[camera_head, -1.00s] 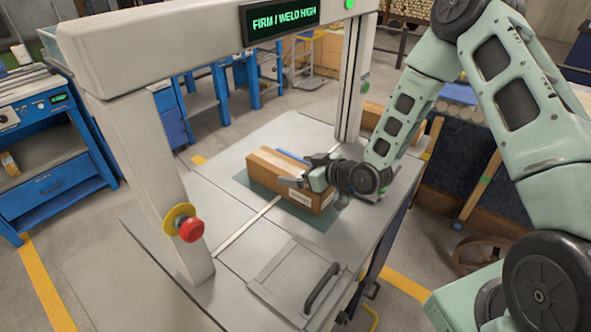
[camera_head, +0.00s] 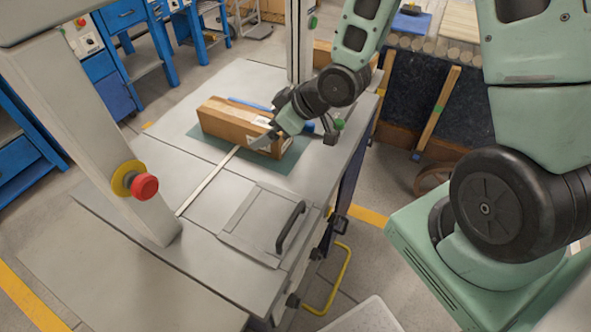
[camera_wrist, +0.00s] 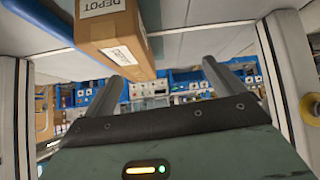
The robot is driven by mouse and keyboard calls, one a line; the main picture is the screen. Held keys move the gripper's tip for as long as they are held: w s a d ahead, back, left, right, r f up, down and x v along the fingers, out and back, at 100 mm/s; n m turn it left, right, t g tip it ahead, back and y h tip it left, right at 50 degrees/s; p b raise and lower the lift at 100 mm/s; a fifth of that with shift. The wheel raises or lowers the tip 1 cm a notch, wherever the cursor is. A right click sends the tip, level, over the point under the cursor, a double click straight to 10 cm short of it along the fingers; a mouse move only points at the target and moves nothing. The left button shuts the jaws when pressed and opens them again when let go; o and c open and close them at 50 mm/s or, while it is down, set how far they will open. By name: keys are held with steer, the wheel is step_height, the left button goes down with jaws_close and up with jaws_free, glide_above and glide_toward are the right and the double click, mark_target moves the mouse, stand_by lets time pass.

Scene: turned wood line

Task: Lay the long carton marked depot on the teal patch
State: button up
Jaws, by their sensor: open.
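The long brown carton (camera_head: 232,119) lies on the teal patch (camera_head: 200,143) on the grey table, with teal showing around it. In the wrist view the carton (camera_wrist: 90,35) carries a label reading DEPOT. My gripper (camera_head: 268,137) is at the carton's near right end in the head view. In the wrist view my gripper (camera_wrist: 165,80) has its fingers spread wide, with the carton's end close to the left finger and nothing clearly held between them. Whether a finger touches the carton cannot be told.
A post with a red stop button (camera_head: 144,186) stands at the table's left. A hatch with a black handle (camera_head: 290,226) is on the near part of the table. A second post (camera_head: 300,40) rises behind the carton. A blue strip (camera_head: 250,104) lies behind the carton.

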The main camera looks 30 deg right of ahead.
steer(key=s+a+r+g+h, duration=0.2)
steer(key=s+r, duration=0.3)
steer(key=s, duration=0.7)
steer(key=s+a+r+g+h, duration=0.2)
steer(key=s+a+r+g, duration=0.3)
steer(key=s, duration=0.7)
steer(key=shift+r+h, duration=0.4)
steer(key=shift+r, duration=0.05)
